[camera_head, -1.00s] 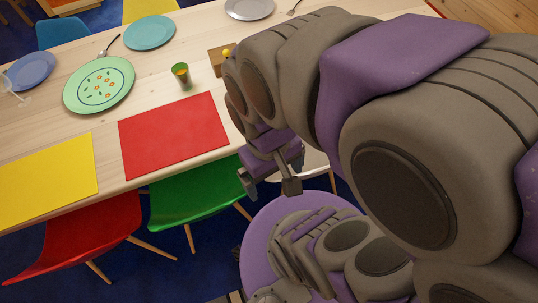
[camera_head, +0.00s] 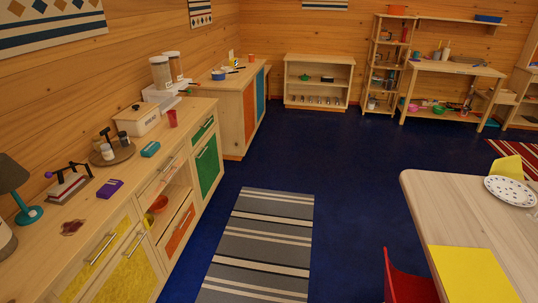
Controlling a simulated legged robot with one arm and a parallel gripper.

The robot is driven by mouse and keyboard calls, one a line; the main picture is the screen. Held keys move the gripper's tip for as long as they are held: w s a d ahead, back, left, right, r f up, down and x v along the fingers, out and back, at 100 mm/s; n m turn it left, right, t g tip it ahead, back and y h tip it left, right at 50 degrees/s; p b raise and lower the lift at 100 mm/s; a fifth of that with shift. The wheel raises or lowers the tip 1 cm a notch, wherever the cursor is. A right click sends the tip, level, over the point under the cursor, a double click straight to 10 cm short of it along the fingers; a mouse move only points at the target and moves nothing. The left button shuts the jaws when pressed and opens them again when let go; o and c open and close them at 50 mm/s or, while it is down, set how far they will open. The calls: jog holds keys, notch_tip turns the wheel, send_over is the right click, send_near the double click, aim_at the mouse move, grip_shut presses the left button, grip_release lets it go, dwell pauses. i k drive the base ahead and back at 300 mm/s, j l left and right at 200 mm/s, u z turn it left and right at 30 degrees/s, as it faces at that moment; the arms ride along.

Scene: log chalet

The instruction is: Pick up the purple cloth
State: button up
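A small purple item (camera_head: 110,188) lies on the left wooden counter (camera_head: 52,268), near its front edge. It looks flat and blocky, and I cannot tell whether it is cloth. A dull mauve-brown flat patch (camera_head: 73,227) with an uneven outline lies nearer on the same counter; it may be a cloth, but it is too small to be sure. My gripper and arm are not in view now.
Also on the counter are a teal lamp (camera_head: 28,214), a round tray with jars (camera_head: 112,155), a teal box (camera_head: 150,149) and a red cup (camera_head: 172,118). A striped rug (camera_head: 260,245) lies on open blue floor. A table (camera_head: 440,208) and red chair (camera_head: 408,284) stand right.

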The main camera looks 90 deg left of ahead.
aim_at(112, 186)
jog(key=u, duration=0.45)
jog(key=k+u, duration=0.15)
jog(key=u, duration=0.3)
jog(key=k+u, duration=0.1)
jog(key=u, duration=1.25)
jog(key=i+u, duration=0.1)
jog(key=u, duration=0.8)
jog(key=i+u, duration=0.1)
jog(key=u, duration=0.75)
jog(key=i+u, duration=0.1)
jog(key=i, duration=0.5)
jog(key=i+l+u, duration=0.1)
jog(key=i, duration=0.5)
jog(key=i+l+u, duration=0.1)
jog(key=i, duration=0.5)
jog(key=i+l+u, duration=0.1)
jog(key=i+l, duration=0.2)
jog(key=i, duration=0.25)
